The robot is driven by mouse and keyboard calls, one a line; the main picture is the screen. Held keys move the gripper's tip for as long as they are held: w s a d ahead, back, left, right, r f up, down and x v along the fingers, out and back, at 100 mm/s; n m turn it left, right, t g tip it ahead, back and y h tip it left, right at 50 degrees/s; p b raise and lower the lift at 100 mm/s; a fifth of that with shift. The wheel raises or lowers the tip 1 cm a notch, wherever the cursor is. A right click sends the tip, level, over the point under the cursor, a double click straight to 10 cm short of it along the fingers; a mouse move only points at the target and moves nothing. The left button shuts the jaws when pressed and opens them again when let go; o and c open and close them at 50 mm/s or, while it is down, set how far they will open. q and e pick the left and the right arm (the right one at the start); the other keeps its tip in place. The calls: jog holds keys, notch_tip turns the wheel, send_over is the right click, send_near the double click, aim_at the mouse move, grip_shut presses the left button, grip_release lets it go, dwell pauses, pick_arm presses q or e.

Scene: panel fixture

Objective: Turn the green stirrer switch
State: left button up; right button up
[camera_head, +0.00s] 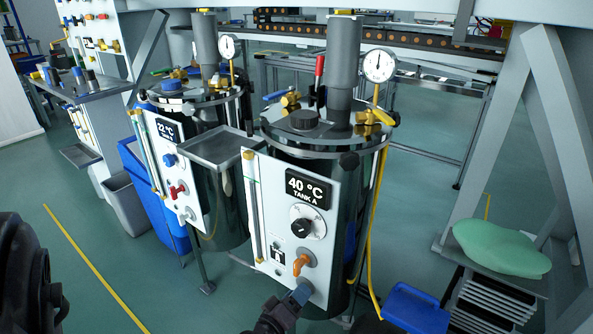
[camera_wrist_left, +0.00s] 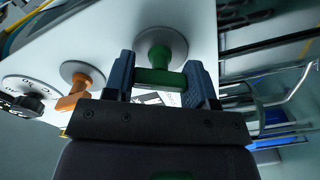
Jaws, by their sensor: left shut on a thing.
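The green stirrer switch (camera_wrist_left: 158,76) has a round grey base on the white panel (camera_wrist_left: 112,35) and a green bar handle. In the left wrist view, the two blue-grey fingers of my left gripper (camera_wrist_left: 160,84) stand on either side of the green handle and are shut on it. In the head view, my left gripper (camera_head: 301,292) is at the lower right of the Tank A panel (camera_head: 262,220), and it hides the green handle. My right gripper is not in view.
A yellow hose (camera_head: 372,240) hangs at the tank's right. Floor at lower left is open.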

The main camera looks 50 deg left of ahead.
pick_arm(q)
jog(key=n, duration=0.3)
jog(key=shift+f+n, duration=0.1)
jog(key=shift+n, duration=0.2)
jog(key=shift+n+b, duration=0.35)
jog(key=shift+n, duration=0.85)
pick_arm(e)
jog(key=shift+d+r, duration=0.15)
pick_arm(q)
jog(key=shift+n, duration=0.3)
jog(key=o, duration=0.9)
jog(key=shift+o, duration=0.2)
jog(key=p+v, duration=0.1)
jog(key=v, duration=1)
jog(key=shift+p, duration=0.4)
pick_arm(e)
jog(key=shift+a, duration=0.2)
